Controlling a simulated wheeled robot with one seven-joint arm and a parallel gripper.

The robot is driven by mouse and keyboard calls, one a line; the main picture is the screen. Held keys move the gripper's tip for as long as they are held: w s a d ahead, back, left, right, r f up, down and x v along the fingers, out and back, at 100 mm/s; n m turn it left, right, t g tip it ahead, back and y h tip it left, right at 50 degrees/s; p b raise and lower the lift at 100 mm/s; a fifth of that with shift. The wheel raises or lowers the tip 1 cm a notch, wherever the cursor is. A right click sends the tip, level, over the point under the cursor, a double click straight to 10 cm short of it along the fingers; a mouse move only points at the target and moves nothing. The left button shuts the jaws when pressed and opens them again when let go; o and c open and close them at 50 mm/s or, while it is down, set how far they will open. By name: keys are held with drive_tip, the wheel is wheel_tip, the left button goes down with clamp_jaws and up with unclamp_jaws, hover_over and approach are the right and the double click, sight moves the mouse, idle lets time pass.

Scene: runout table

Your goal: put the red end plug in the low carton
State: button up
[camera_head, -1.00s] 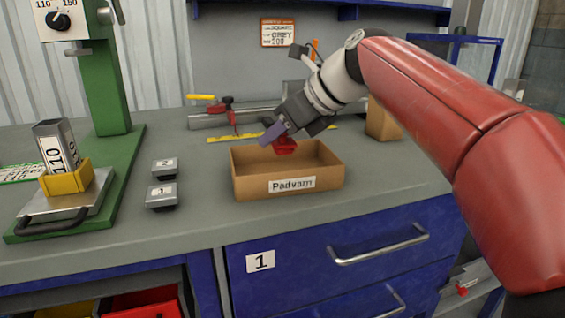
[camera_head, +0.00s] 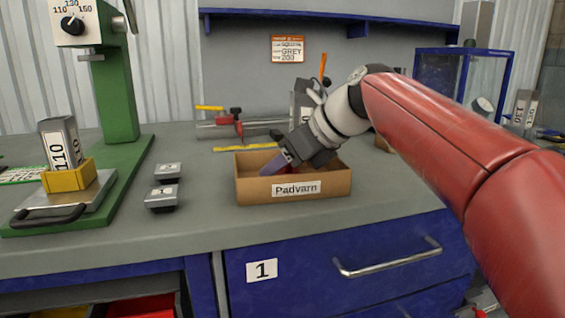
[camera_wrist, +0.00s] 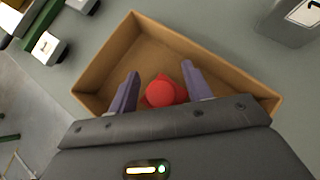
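The low carton (camera_head: 252,192) is an open brown box labelled "Padvarn" on the grey bench. It fills the middle of the wrist view (camera_wrist: 108,62). My gripper (camera_head: 276,166) reaches down into it from the right. In the wrist view the red end plug (camera_wrist: 166,92) shows its round top between my two purple fingers, inside the carton walls. A gap shows between the left finger and the plug; the right finger is very close to it. My gripper looks open around the plug. In the head view the plug is mostly hidden by my gripper and the carton's front wall.
Two small dark-based blocks marked with numbers (camera_head: 162,198) stand left of the carton. A green press (camera_head: 118,100) with a yellow block (camera_head: 68,178) is further left. A red-and-grey clamp fixture (camera_head: 238,125) and yellow ruler (camera_head: 246,148) lie behind. Bench is clear in front.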

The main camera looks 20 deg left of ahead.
drive_tip(key=shift+r, duration=0.25)
drive_tip(key=p+v, duration=0.2)
drive_tip(key=v, duration=1)
drive_tip(key=shift+f, duration=0.1)
